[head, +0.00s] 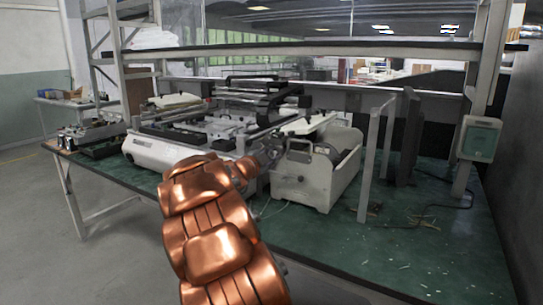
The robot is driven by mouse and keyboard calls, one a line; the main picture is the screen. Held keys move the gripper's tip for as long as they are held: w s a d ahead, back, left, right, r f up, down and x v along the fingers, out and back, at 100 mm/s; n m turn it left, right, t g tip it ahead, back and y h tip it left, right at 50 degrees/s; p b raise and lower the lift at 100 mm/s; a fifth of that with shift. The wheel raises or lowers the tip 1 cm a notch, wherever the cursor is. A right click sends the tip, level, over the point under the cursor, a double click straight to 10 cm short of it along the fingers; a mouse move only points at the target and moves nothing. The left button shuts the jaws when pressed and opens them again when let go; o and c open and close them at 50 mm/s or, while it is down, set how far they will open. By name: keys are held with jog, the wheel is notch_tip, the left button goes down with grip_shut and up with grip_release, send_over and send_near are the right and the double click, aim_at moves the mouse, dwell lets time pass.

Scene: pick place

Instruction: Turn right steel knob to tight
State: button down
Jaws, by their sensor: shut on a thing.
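A white and black machine (150,152) stands on the green bench, with a white housing (300,186) at its right. My copper arm reaches up from the bottom middle to the gap between the two. My gripper (271,152) is small and dark at the arm's end, against the machine's right side. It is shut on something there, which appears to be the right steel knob. The knob itself is hidden by the fingers and wrist, so its turn angle cannot be seen.
The green bench top (430,235) is mostly clear at the right, with small scraps and a cable. A pale upright frame (370,165) and a dark panel (407,135) stand right of the housing. A shelf beam (330,49) crosses above.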

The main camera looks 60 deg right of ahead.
jog(key=shift+f+m+b, duration=0.25)
jog(key=shift+m+b, duration=0.35)
jog(key=m+b, duration=0.4)
jog(key=shift+f+b, duration=0.25)
jog(key=shift+b, duration=0.05)
jog(key=shift+r+m+b, duration=0.15)
jog(key=shift+m+b, duration=0.55)
jog(key=shift+m, duration=0.2)
jog(key=shift+r, duration=0.1)
jog(key=c, duration=1)
grip_release()
jog(key=shift+r+m, duration=0.1)
jog(key=shift+m, duration=0.2)
